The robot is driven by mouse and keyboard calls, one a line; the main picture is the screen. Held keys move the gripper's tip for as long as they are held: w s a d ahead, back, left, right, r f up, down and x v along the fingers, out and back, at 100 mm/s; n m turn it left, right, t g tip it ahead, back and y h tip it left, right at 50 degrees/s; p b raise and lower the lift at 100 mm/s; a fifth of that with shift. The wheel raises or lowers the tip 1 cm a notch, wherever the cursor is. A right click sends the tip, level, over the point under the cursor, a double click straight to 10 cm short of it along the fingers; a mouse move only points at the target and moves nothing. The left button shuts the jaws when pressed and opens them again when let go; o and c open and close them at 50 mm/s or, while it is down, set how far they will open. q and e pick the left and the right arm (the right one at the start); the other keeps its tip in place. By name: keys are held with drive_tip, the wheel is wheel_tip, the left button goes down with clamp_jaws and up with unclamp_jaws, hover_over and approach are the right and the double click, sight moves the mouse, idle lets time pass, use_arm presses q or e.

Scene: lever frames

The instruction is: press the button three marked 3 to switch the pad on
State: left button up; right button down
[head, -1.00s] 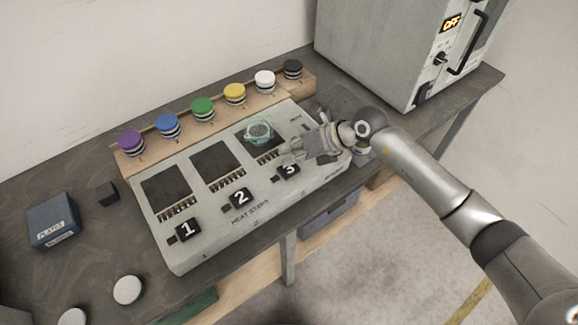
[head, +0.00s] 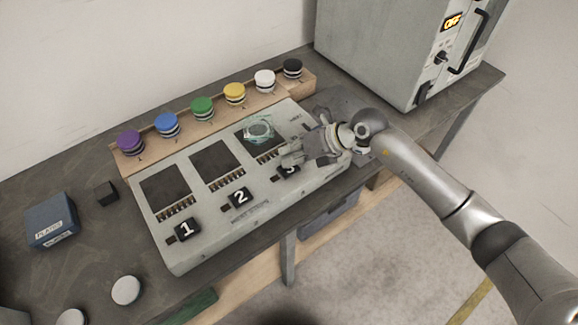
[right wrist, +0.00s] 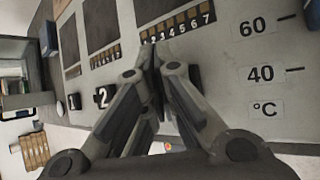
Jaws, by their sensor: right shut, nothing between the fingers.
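The button marked 3 (head: 289,171) is a black square at the right end of the button row on the grey heating unit (head: 300,193). Its upper part is covered by my right gripper (head: 284,160). The gripper is shut and empty, its fingertips at the button's upper edge; I cannot tell whether they touch it. A clear glass dish (head: 258,130) sits on the dark third pad (head: 272,146). In the right wrist view the shut fingers (right wrist: 152,50) lie over the panel near a 1 to 7 scale, and button 3 is hidden there. My left gripper is not in view.
Buttons 1 (head: 186,229) and 2 (head: 239,197) sit to the left. A wooden rack (head: 125,165) with coloured-lid jars stands behind the unit. A grey oven (head: 385,50) reading OFF stands at the back right. A blue box (head: 52,222) is at far left.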

drive_tip(key=shift+f, duration=0.3)
drive_tip(key=shift+r, duration=0.15)
idle(0.4)
drive_tip(key=shift+r+p, duration=0.35)
drive_tip(key=shift+r, duration=0.25)
wheel_tip(320, 180, up, 6)
drive_tip(key=p, duration=0.4)
idle(0.4)
